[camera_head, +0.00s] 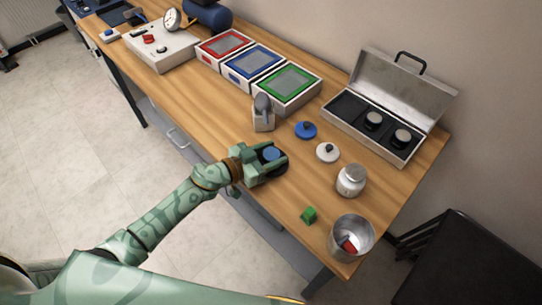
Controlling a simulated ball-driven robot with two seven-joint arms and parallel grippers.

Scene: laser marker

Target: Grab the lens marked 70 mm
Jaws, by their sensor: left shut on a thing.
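My left gripper (272,162) reaches over the front edge of the wooden table and is shut on a dark round lens (280,168) with a bluish top, at or just above the table top. The fingers cover part of it, and no marking on it can be read. An open silver case (379,142) with a dark insert stands at the right back. Two dark lenses with pale tops sit in it, one in the middle (373,120) and one at the right (402,137). Their markings are too small to read. My right gripper is not in view.
Red (224,45), blue (254,65) and green (287,87) framed trays line the back. A scoop holder (263,120), blue lid (306,130), white lid (327,152), metal jar (351,180), green block (309,215) and metal cup (351,237) stand around the gripper.

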